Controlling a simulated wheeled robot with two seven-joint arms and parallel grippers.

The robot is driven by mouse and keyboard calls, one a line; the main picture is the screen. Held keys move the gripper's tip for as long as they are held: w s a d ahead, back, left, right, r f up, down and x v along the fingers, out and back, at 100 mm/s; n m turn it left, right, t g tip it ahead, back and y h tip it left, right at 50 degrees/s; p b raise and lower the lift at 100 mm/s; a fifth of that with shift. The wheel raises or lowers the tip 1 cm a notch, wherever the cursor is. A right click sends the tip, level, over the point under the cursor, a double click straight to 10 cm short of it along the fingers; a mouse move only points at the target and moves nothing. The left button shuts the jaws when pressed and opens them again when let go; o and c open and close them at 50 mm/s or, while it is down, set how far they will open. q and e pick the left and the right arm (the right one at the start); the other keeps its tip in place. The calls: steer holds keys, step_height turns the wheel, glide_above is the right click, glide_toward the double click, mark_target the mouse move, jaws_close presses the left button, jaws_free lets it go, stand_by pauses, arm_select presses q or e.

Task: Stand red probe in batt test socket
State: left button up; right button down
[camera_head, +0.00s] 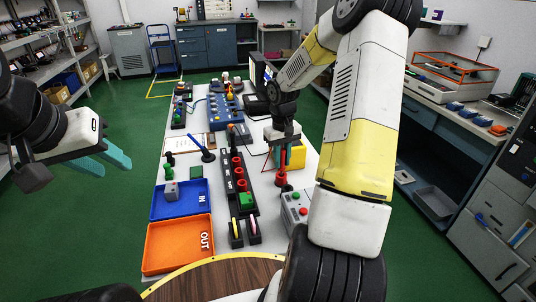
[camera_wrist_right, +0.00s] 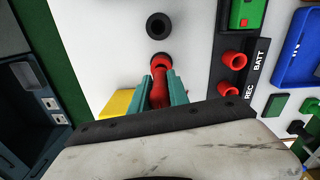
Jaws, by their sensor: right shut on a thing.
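The red probe (camera_head: 283,158) is upright between the teal fingers of my right gripper (camera_head: 282,150), right of the black socket strip. In the right wrist view my right gripper (camera_wrist_right: 161,88) is shut on the probe (camera_wrist_right: 159,93). Its lower end meets a red ring holder (camera_wrist_right: 162,60); I cannot tell how deep it sits. The black strip has red sockets; the one beside the BATT label (camera_wrist_right: 234,60) is empty, as is the one beside REC (camera_wrist_right: 229,86). The strip shows in the head view (camera_head: 228,184). My left gripper (camera_head: 116,170) is open and empty over the floor.
A black ring holder (camera_wrist_right: 158,26) stands near the red one. A blue IN tray (camera_head: 180,214) and an orange OUT tray (camera_head: 178,262) lie left of the strip. A grey button box (camera_head: 294,208) and a yellow block (camera_head: 297,155) stand near my right arm.

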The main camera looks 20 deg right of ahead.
step_height(320, 180, up, 6)
steer(key=shift+a+r, duration=0.1)
steer(key=shift+r, duration=0.15)
steer(key=a+n, duration=0.6)
steer(key=a, duration=0.7)
steer(key=shift+w+a+f, duration=0.1)
steer(key=shift+a+f, duration=0.1)
steer(key=shift+f, duration=1.2)
steer(key=shift+a+f, duration=0.2)
steer(key=shift+f, duration=1.15)
steer(key=shift+f, duration=1.7)
steer(key=c, duration=1.2)
jaws_free()
steer(key=shift+o, duration=0.2)
step_height(320, 180, up, 8)
